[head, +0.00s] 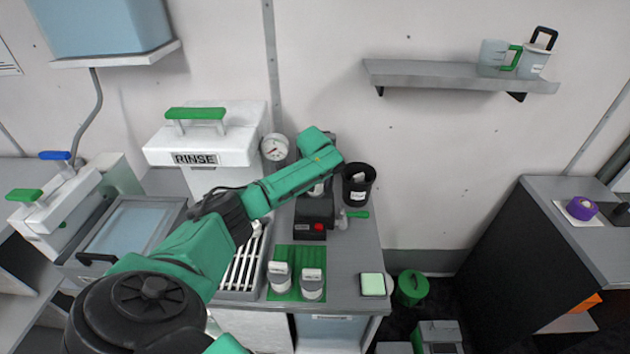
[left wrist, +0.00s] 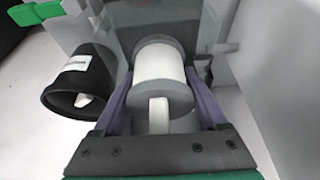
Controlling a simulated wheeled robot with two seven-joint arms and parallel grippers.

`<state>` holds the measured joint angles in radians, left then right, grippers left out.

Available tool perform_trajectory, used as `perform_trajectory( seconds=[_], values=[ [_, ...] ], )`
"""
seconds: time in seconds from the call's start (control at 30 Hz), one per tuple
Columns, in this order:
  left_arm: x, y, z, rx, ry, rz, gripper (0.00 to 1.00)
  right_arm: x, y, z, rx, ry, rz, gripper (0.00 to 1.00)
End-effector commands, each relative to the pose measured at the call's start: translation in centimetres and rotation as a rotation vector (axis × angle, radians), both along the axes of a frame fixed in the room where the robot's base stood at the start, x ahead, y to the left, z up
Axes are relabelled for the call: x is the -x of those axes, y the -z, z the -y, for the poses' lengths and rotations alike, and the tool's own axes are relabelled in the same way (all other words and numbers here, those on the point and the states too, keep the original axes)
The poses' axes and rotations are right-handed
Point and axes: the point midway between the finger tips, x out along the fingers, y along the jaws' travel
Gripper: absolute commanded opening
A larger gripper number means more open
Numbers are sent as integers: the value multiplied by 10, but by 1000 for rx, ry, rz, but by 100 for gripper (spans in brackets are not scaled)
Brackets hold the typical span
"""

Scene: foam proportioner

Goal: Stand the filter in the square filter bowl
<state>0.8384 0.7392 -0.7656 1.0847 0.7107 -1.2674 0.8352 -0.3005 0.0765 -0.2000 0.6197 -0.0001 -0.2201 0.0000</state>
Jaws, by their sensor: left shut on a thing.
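The filter, a white cylinder with grey end caps (left wrist: 158,78), is between the purple fingers of my left gripper (left wrist: 160,85), shut on it. In the head view my left gripper is mostly hidden behind its own green arm, above a dark unit with a red button (head: 316,228). A small whitish part (head: 316,189) shows under the wrist there. Grey, partly see-through surfaces (left wrist: 215,45) lie around the filter's far end in the left wrist view. I cannot tell whether these are the square filter bowl's walls, or whether the filter touches them. My right gripper is not in view.
A black cup with a white label (head: 358,187) stands just right of the unit; it also shows in the left wrist view (left wrist: 75,88). Two capped jars stand on a green mat (head: 295,252). A white RINSE box (head: 207,150) stands behind the arm.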

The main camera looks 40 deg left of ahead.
Motion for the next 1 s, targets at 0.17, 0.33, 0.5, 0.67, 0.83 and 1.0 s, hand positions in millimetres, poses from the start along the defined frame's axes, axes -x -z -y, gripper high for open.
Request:
perform_trajectory(
  seconds=[0.17,0.33,0.5,0.67,0.83,1.0],
  values=[
    [0,0,0,-1,0,1,88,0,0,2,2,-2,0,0],
    [0,-1,0,-1,0,1,88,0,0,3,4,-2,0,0],
    [-1,-8,-1,-2,1,2,88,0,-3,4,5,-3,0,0],
    [4,-28,3,0,1,4,88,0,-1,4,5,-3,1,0],
    [18,-68,14,-2,3,6,88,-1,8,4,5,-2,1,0],
    [30,-105,23,-1,0,5,88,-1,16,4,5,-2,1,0]
  ],
)
